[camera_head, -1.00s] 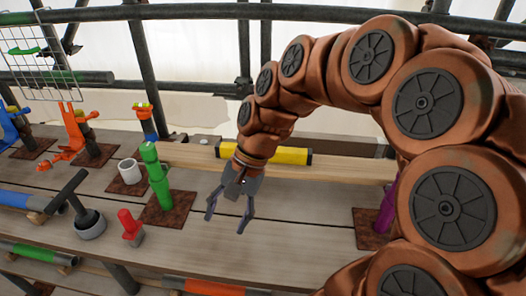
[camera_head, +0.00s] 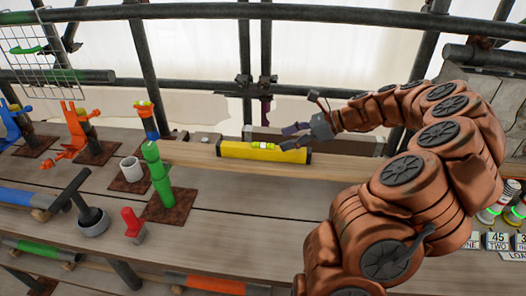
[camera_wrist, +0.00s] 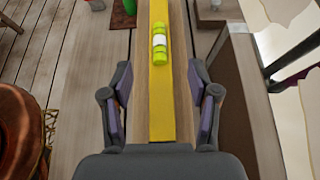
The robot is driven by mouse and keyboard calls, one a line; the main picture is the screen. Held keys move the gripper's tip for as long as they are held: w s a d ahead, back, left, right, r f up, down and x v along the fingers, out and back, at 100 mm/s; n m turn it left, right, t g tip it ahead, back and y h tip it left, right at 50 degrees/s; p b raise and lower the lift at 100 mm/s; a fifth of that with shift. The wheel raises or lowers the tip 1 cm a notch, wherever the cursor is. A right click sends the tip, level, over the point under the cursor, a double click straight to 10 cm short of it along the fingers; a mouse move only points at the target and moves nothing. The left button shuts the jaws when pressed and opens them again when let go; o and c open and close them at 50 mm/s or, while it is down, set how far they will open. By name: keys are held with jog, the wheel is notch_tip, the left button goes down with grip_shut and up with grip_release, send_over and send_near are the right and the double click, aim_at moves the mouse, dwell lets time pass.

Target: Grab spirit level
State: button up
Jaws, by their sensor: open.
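The yellow spirit level (camera_head: 240,151) with black ends lies along a wooden beam at the back of the planks. Its bright green vial with a white middle shows on top. In the wrist view the spirit level (camera_wrist: 160,95) runs lengthwise through the middle of the picture, between my fingers. My gripper (camera_head: 285,136) is at the right end of the level, coming from the right. In the wrist view my gripper (camera_wrist: 160,95) is open, with a finger on each side of the level and a gap to it on both sides. The level's near end is hidden behind my gripper's body.
The wooden beam (camera_head: 350,165) bears the level. A dark box-like piece (camera_head: 350,140) stands behind it.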

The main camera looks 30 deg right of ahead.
aim_at(267, 147)
jog(key=shift+f+p+x, duration=0.2)
jog(key=shift+p+x, duration=0.9)
jog(key=shift+x, duration=2.15)
jog(key=shift+s+d, duration=0.1)
grip_shut()
